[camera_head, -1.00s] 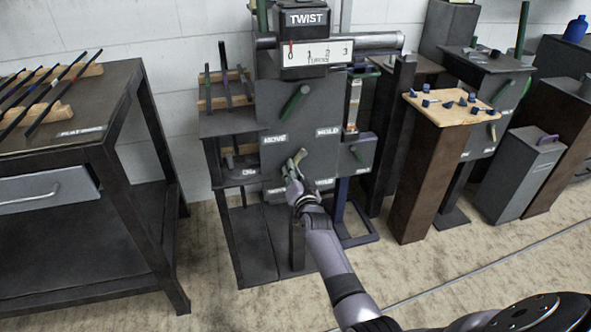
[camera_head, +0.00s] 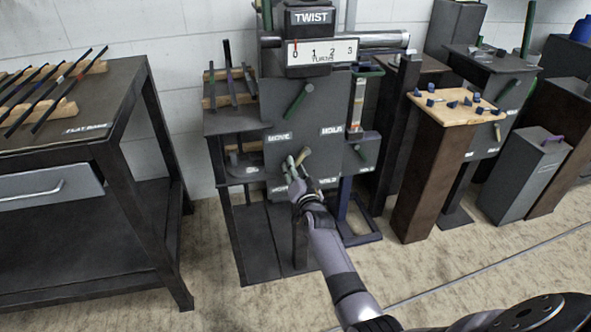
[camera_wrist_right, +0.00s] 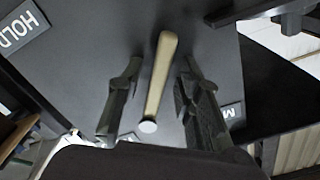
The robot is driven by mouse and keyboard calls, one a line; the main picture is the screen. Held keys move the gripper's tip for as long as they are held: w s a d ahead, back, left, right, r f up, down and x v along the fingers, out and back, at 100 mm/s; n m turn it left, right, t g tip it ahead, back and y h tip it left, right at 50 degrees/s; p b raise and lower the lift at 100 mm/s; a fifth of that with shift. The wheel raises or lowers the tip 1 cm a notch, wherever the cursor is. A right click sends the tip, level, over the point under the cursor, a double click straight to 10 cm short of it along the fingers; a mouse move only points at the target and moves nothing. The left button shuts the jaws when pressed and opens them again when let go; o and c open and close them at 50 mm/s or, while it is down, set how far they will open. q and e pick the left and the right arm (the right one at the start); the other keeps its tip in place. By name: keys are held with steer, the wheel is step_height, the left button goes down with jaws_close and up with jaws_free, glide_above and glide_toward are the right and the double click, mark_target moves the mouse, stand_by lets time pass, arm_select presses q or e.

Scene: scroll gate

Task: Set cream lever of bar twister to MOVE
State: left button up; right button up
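The bar twister (camera_head: 318,112) is a dark grey panel under a TWIST sign (camera_head: 311,17). Its cream lever (camera_head: 303,156) is low on the panel, slanting up to the right in the head view. The lever also shows in the right wrist view (camera_wrist_right: 161,78). MOVE (camera_head: 279,188) and HOLD (camera_head: 328,181) labels flank it below. My right gripper (camera_head: 296,168) is at the lever, its fingers open on either side. In the right wrist view the fingers (camera_wrist_right: 158,100) show gaps to the lever on both sides. My left gripper is out of view.
A green lever (camera_head: 295,101) sits higher on the panel, between another MOVE and HOLD label. A scale (camera_head: 321,52) reads near 0. A dark table (camera_head: 75,125) with bars stands left. A wooden-topped pedestal (camera_head: 440,115) and grey box (camera_head: 522,175) stand right.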

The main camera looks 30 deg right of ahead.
steer(key=v, duration=1.2)
steer(key=shift+a, duration=0.1)
stand_by(0.4)
